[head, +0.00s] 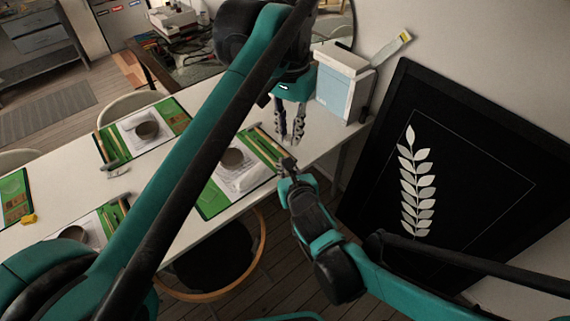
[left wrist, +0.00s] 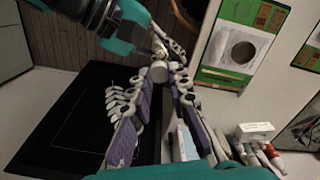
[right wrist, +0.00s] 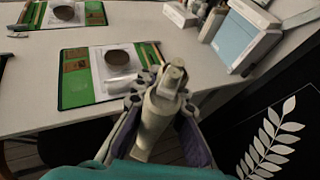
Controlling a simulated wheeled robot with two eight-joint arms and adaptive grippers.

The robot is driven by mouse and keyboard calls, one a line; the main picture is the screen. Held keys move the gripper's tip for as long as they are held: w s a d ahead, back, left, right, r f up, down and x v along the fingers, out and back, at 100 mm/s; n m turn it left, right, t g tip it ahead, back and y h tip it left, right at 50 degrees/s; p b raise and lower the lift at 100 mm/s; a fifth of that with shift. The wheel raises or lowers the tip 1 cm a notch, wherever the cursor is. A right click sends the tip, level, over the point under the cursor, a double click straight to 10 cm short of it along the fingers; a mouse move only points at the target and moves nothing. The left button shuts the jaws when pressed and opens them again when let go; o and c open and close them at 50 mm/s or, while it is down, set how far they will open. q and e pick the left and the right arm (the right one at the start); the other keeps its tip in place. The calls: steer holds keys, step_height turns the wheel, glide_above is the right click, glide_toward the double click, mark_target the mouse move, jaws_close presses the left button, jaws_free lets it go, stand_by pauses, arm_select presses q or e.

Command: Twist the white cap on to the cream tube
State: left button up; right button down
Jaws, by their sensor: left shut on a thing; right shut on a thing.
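My left gripper (head: 290,141) points down over the front edge of the table, shut. In the left wrist view its fingertips (left wrist: 168,76) close on the small white cap (left wrist: 158,72). My right gripper (head: 287,164) is just below it, its fingertips close to the left ones. In the right wrist view my right gripper (right wrist: 160,104) is shut around the cream tube (right wrist: 151,124), which points away from the camera. A pale narrower piece shows at the tube's far end. I cannot tell whether the cap touches the tube; the fingers hide the joint.
The white table (head: 310,128) holds green mats with dark bowls; the nearest mat (head: 208,204) is left of my grippers. A white and blue box (head: 341,85) stands at the table's right end. A black framed leaf picture (head: 470,165) leans on the wall to the right.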

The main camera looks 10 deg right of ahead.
mark_target(289, 137)
arm_select(q)
steer(key=shift+f, duration=0.1)
steer(key=shift+f, duration=1.95)
steer(key=shift+f, duration=0.85)
steer(key=shift+f, duration=0.6)
